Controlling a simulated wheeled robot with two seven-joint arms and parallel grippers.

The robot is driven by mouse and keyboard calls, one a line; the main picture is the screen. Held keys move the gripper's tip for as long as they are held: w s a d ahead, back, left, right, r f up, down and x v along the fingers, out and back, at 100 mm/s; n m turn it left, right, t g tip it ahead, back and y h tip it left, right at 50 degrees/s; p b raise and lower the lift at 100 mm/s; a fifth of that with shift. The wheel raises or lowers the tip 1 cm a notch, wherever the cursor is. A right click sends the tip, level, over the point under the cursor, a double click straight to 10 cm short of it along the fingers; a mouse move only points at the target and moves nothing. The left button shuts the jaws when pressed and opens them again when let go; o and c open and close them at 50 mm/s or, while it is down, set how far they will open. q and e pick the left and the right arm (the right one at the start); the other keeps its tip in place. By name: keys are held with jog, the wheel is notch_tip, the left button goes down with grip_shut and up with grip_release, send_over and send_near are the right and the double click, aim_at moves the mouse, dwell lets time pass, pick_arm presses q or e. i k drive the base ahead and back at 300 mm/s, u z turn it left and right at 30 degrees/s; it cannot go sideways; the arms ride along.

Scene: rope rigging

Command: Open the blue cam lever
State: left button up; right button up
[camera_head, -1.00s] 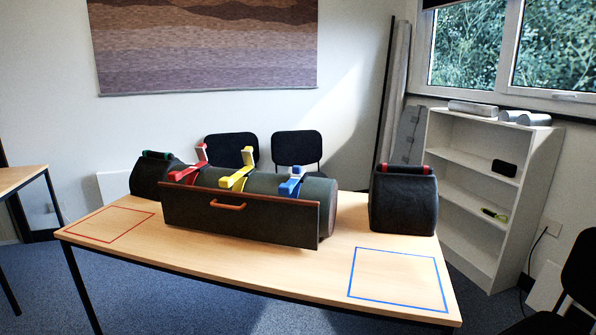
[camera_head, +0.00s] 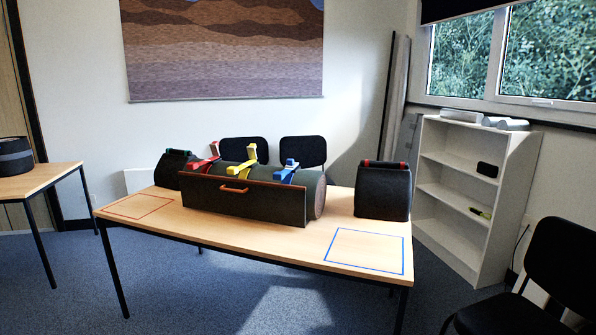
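The blue cam lever (camera_head: 288,170) sits at the right end of a long dark box with a rounded top (camera_head: 245,200) on the wooden table. Its arm sticks up at an angle above its strap. A yellow lever (camera_head: 244,168) is in the middle and a red lever (camera_head: 207,160) is at the left. The box's dark front panel has an orange handle (camera_head: 233,190). Neither of my grippers is in view.
A dark bag with a red roll on top (camera_head: 383,190) stands right of the box, and one with a green roll (camera_head: 172,168) stands left. A blue square outline (camera_head: 366,251) and a red outline (camera_head: 139,206) mark bare tabletop. Chairs stand behind and at the right.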

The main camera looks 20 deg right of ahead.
aim_at(289, 163)
jog(key=z, duration=1.2)
jog(key=i, duration=1.2)
jog(key=u, duration=0.4)
